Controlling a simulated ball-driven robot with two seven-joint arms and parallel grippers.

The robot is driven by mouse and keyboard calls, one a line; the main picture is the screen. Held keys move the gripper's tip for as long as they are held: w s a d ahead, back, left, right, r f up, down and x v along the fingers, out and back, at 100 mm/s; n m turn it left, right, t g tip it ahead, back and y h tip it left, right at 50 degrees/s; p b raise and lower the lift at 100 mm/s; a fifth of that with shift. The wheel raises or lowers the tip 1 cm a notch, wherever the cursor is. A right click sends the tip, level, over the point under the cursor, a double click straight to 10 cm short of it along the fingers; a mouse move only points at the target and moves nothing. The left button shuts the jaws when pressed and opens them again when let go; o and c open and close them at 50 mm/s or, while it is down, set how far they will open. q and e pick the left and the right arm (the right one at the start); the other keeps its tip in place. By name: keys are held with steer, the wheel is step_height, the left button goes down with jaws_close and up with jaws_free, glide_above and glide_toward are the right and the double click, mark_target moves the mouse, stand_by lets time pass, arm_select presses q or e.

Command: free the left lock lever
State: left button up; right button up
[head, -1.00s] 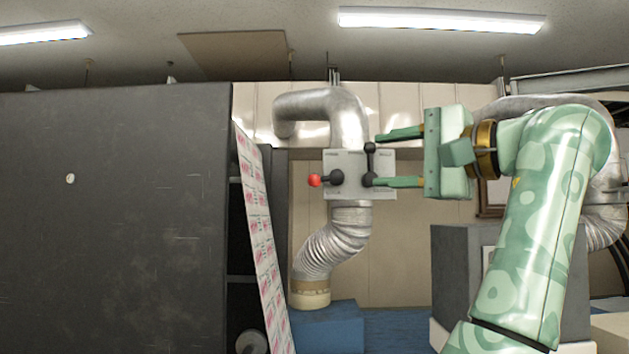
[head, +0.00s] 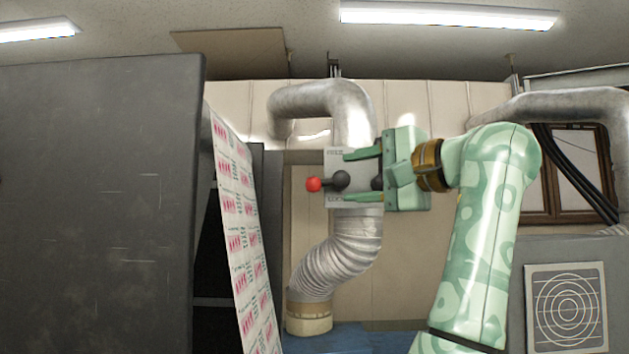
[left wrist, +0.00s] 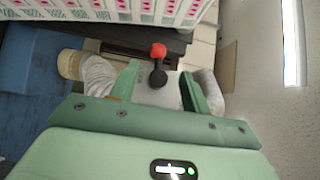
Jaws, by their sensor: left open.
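The left lock lever has a red knob (head: 313,184) and a black hub (head: 341,180) on a grey plate (head: 335,155). It lies about level, its knob to the left of the hub. In the left wrist view the red knob (left wrist: 158,50) shows beyond the hub (left wrist: 158,78). My left gripper (head: 346,177) is open, one finger above and one below the hub in the head view. In the left wrist view its fingers (left wrist: 161,68) stand on either side of the lever; contact is not clear. A second black lever (head: 377,183) is mostly hidden by the gripper.
A large dark panel (head: 95,190) fills the left side. A printed web (head: 240,240) slopes down beside it. A silver duct (head: 345,245) runs around the plate. A grey box with a ringed panel (head: 567,307) stands at lower right.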

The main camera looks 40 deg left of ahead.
mark_target(321, 183)
arm_select(q)
steer(key=a, duration=0.3)
steer(key=w+a+p, duration=0.1)
steer(key=a, duration=0.2)
steer(key=a+p, duration=0.1)
steer(key=a, duration=0.2)
steer(key=shift+w+f, duration=0.1)
steer(key=shift+w, duration=0.25)
steer(key=shift+a, duration=0.45)
steer(key=shift+s+a, duration=0.2)
steer(key=shift+a, duration=0.1)
arm_select(e)
steer(key=r, duration=0.1)
steer(key=a+r, duration=0.1)
steer(key=r, duration=0.1)
steer(key=shift+w+a, duration=0.15)
steer(key=shift+w, duration=0.15)
arm_select(q)
steer(key=shift+w+a, duration=0.15)
arm_select(e)
steer(key=shift+f, duration=0.1)
arm_select(q)
steer(key=c, duration=0.9)
arm_select(e)
steer(key=shift+d, duration=0.3)
